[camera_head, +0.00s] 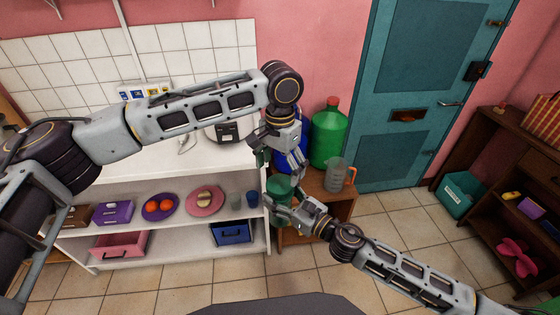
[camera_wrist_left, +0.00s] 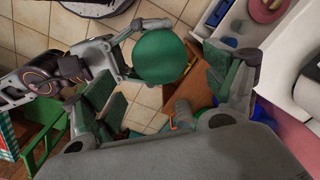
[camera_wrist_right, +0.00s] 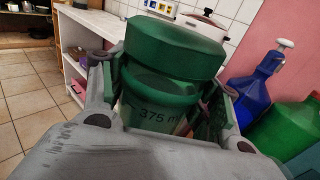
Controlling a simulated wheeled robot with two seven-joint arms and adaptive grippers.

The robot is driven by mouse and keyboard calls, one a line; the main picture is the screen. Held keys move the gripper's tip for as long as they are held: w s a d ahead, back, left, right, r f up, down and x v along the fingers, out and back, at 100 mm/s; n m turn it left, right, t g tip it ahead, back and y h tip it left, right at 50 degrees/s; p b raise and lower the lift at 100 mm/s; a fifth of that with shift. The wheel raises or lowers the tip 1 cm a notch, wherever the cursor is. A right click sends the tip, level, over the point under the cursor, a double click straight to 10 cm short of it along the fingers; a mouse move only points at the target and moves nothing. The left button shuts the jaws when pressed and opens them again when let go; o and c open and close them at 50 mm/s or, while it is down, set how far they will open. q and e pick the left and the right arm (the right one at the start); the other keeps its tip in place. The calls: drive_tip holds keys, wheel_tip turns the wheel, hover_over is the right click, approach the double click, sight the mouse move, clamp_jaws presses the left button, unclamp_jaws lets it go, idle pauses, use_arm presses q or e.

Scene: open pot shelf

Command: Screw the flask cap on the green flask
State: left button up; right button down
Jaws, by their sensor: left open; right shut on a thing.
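The green flask (camera_head: 279,216) is upright in my right gripper (camera_head: 283,203), in front of the small wooden cabinet. In the right wrist view the flask (camera_wrist_right: 155,112), marked "375 ml", stands between the fingers. The dark green flask cap (camera_wrist_right: 175,45) is at its top, looking slightly tilted; I cannot tell whether it is threaded on. The cap's round top (camera_wrist_left: 160,56) faces the left wrist view. My left gripper (camera_head: 293,168) is open, just above and beside the cap. Its fingers (camera_wrist_left: 168,85) are spread wide and hold nothing.
A blue bottle (camera_wrist_right: 258,82) and a larger green bottle (camera_head: 328,135) stand behind on the wooden cabinet (camera_head: 318,205), with a grey jug (camera_head: 339,175). The white shelf (camera_head: 130,185) with plates and cups is close on the left. Open floor lies in front.

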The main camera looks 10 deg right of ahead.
sight(280, 182)
use_arm(q)
drive_tip(key=shift+f, duration=2.7)
drive_tip(key=shift+c, duration=0.3)
drive_tip(key=c, duration=1)
drive_tip(key=shift+m, duration=0.3)
drive_tip(key=m, duration=0.4)
drive_tip(key=shift+m, duration=0.3)
drive_tip(key=o, duration=1.1)
drive_tip(key=shift+o, duration=0.2)
